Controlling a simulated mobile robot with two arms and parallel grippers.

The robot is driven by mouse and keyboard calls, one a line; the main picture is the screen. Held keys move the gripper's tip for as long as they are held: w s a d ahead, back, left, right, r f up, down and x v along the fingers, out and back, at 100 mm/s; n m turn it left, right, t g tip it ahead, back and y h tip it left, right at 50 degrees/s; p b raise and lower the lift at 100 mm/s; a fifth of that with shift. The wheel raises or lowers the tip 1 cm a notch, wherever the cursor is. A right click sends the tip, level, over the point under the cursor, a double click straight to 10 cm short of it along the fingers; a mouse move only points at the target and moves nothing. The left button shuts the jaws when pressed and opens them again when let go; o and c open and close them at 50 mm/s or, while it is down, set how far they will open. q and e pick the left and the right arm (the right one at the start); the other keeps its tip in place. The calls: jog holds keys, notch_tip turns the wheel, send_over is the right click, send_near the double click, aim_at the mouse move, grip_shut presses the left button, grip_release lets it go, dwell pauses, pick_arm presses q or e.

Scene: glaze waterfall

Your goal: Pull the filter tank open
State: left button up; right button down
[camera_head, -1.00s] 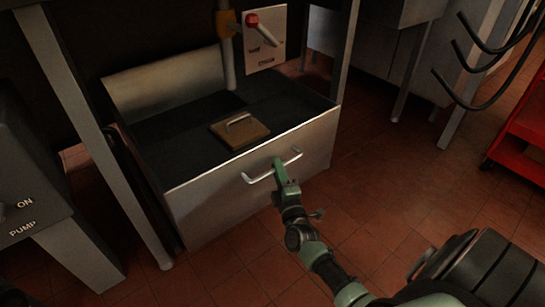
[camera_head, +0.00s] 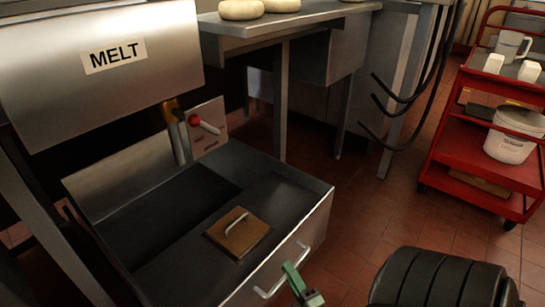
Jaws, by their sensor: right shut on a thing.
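The filter tank (camera_head: 318,215) is a grey metal drawer-like box, open at the top with a dark interior. It stands out in front of the metal cabinet, at the lower middle of the head view. A wire handle (camera_head: 304,249) is on its front wall. My right gripper (camera_head: 289,268) is green and shut on this handle. The lower front of the tank is cut off by the picture's bottom edge. My left gripper is not in view.
A brown square lid (camera_head: 238,235) with a handle lies in the tank. A red cart (camera_head: 480,150) with a bucket stands right. Tiled floor (camera_head: 350,225) is clear between.

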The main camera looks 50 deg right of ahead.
jog(key=shift+s+f+p, duration=0.1)
jog(key=shift+s+p, duration=0.2)
jog(key=shift+s, duration=1.7)
jog(key=c, duration=1.4)
grip_release()
jog(key=shift+d, duration=0.1)
jog(key=v, duration=0.7)
jog(key=shift+s+p, duration=0.3)
jog(key=shift+p, duration=0.15)
jog(key=shift+s+f, duration=0.1)
